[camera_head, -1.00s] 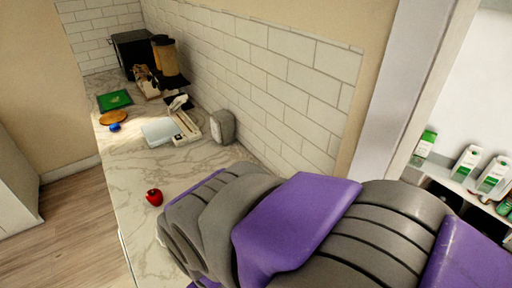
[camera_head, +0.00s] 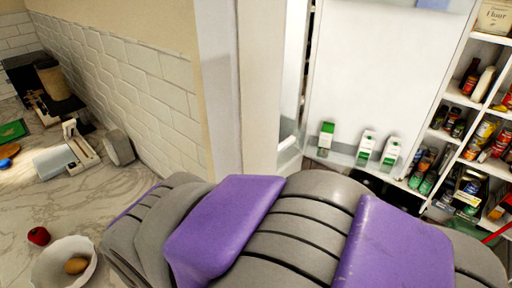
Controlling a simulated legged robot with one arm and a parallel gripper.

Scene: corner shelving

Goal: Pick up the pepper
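A small red round thing (camera_head: 38,236) lies on the marble counter at the lower left; it may be the pepper, but it is too small to tell for sure. A white bowl (camera_head: 48,262) with a brown, egg-like thing (camera_head: 76,265) in it stands just to its right and nearer. My purple and grey arm fills the lower middle of the view, to the right of the bowl. My gripper does not show.
The marble counter (camera_head: 40,200) holds a toaster-like grey thing (camera_head: 119,147), a white scale-like thing (camera_head: 55,160), a green board (camera_head: 12,131) and a dark appliance. At the right, white shelves (camera_head: 455,98) hold jars and cans. Several green-and-white cartons (camera_head: 366,146) stand in a niche.

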